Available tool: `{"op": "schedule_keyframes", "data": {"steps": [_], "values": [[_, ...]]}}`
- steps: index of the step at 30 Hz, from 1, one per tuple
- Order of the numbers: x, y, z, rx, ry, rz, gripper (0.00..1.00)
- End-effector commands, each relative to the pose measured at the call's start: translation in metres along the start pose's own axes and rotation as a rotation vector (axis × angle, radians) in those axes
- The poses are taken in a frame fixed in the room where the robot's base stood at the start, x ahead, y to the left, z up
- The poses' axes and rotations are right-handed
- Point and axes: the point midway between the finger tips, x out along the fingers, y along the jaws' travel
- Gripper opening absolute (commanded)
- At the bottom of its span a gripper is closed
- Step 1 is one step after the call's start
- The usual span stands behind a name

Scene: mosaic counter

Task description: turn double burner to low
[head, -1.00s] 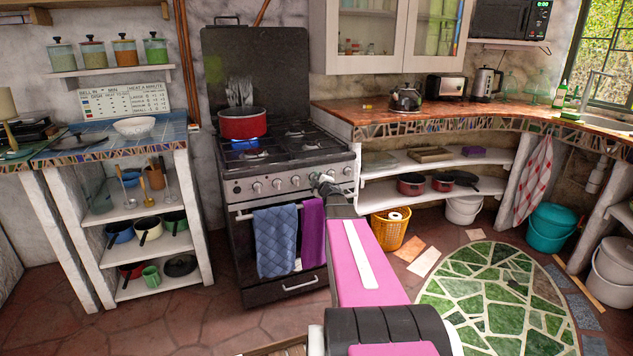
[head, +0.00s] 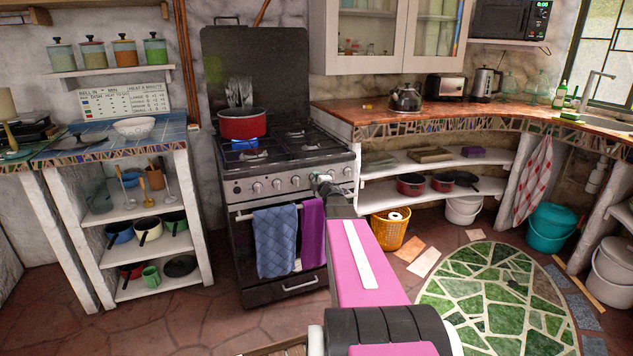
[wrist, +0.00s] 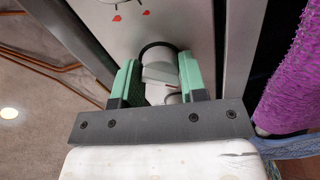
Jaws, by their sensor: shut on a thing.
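The stove (head: 287,165) stands against the back wall with a row of silver knobs (head: 276,185) on its front panel. My gripper (head: 323,181) is at the right part of this panel. In the wrist view, my gripper's (wrist: 159,78) green fingers are shut on a light grey knob (wrist: 158,72), one finger on each side. A dark ring shows behind the knob. Red marks are on the panel above it. I cannot read the knob's setting. The double burner cannot be told apart with certainty.
A red pot (head: 243,124) sits on the stove's left side, with blue showing below it. Blue (head: 275,240) and purple (head: 313,232) towels hang on the oven handle under the knobs. A kettle (head: 405,98) stands on the counter at right.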

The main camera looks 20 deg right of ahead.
Motion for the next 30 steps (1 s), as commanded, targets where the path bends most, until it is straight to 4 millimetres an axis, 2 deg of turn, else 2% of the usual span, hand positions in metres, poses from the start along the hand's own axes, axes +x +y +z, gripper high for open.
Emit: {"op": "schedule_keyframes", "data": {"steps": [2,3,5,14,19,23,30], "values": [[0.000,0.000,-0.001,-0.001,0.001,0.000,0.15],[0.000,0.000,-0.001,-0.001,0.001,0.000,0.49],[0.000,0.000,0.000,0.000,0.001,0.000,0.64],[-0.001,0.000,0.000,0.000,0.001,0.000,0.64],[-0.010,0.000,-0.001,0.001,0.000,0.000,0.64],[-0.027,0.001,-0.001,0.001,0.000,0.000,0.64],[-0.072,0.001,-0.002,0.000,0.000,0.000,0.64]]}}
